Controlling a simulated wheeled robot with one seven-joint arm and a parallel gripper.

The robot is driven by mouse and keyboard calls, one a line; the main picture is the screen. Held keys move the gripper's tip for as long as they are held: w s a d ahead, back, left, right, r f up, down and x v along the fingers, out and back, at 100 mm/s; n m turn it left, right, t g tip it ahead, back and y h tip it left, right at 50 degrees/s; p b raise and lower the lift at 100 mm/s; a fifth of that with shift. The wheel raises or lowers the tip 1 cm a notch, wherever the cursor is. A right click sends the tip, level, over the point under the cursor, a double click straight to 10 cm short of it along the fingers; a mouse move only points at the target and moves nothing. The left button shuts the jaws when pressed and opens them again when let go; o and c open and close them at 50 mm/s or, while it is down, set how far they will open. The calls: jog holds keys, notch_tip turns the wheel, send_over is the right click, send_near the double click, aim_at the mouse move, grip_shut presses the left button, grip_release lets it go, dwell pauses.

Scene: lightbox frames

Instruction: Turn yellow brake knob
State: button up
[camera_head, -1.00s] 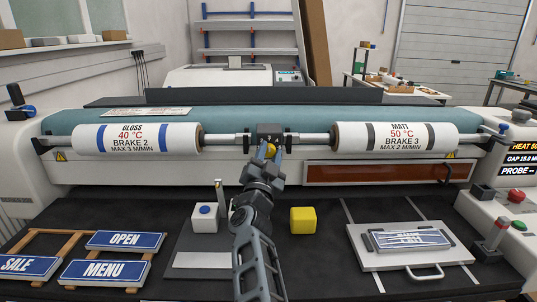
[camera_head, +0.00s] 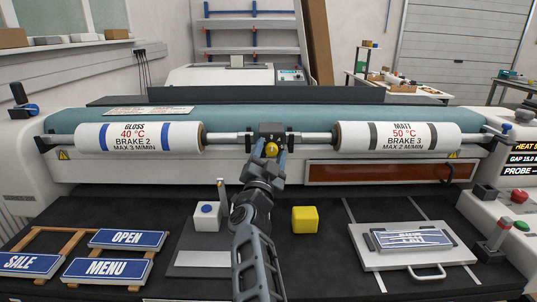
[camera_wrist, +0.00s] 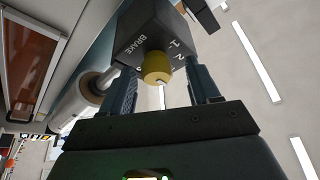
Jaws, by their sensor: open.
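The yellow brake knob (camera_head: 270,149) sits on the front of the dark brake block (camera_head: 271,130) between the two rolls. In the wrist view the yellow knob (camera_wrist: 157,66) projects from the black block (camera_wrist: 150,35), which carries the word BRAKE and numbers. My gripper (camera_head: 270,153) is just in front of the knob. Its fingers (camera_wrist: 163,88) are open, one on each side of the knob, with visible gaps between. The knob's white mark shows at its lower edge in the wrist view.
The GLOSS roll (camera_head: 140,136) is left of the block and the MATT roll (camera_head: 396,136) is right. Below are a yellow cube (camera_head: 304,219), a white block with a blue dot (camera_head: 207,216), sign plates (camera_head: 107,267) and a grey tray (camera_head: 367,264). Bare dark table lies between.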

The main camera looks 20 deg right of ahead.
jog(key=v, duration=0.8)
